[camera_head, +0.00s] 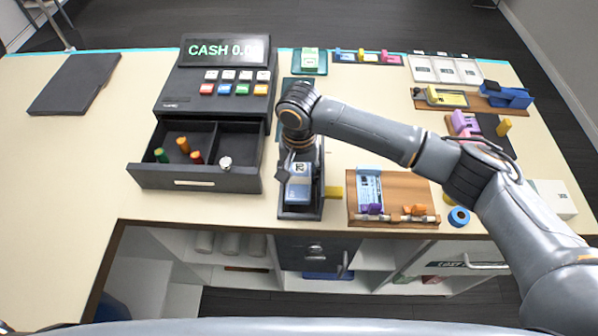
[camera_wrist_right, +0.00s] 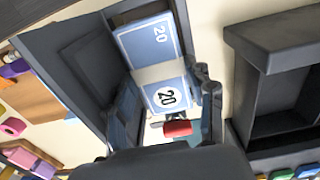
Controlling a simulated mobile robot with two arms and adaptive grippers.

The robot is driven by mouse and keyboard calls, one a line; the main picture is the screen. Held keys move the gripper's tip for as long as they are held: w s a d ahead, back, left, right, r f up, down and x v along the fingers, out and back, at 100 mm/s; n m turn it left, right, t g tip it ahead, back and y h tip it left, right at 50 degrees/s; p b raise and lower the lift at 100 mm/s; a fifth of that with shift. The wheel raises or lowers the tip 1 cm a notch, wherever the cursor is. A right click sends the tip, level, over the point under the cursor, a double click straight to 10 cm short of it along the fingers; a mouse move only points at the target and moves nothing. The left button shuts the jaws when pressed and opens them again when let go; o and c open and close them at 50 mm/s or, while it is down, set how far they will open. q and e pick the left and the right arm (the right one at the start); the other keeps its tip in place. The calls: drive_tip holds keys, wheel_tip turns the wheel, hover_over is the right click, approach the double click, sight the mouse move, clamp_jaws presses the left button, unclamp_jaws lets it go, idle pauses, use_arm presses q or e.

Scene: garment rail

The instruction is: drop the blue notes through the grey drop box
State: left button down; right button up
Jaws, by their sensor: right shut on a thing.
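My right gripper (camera_head: 299,166) is shut on a bundle of blue notes (camera_head: 299,188) marked 20. The bundle has a pale band; in the right wrist view the blue notes (camera_wrist_right: 148,50) lie between the two fingers. They are over a long dark grey tray (camera_head: 303,214) at the counter's front edge; I cannot tell whether they touch it. A dark grey box front with a round lock (camera_head: 315,250) is below the counter; I cannot tell which grey part is the drop box. My left gripper is not in view.
A cash register (camera_head: 214,92) with an open drawer (camera_head: 195,178) stands left of the notes. A wooden board (camera_head: 410,190) with a pale blue bundle (camera_head: 369,187) and clips lies at right. A blue tape roll (camera_head: 459,217) sits near the edge. The left counter is mostly clear.

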drive_tip(key=o, duration=1.1)
drive_tip(key=shift+c, duration=0.2)
drive_tip(key=shift+o, duration=0.9)
drive_tip(key=shift+w+a, duration=0.1)
drive_tip(key=shift+a, duration=0.05)
drive_tip(key=shift+c, duration=1.2)
drive_tip(key=shift+o, duration=1)
drive_tip(key=shift+d, duration=0.2)
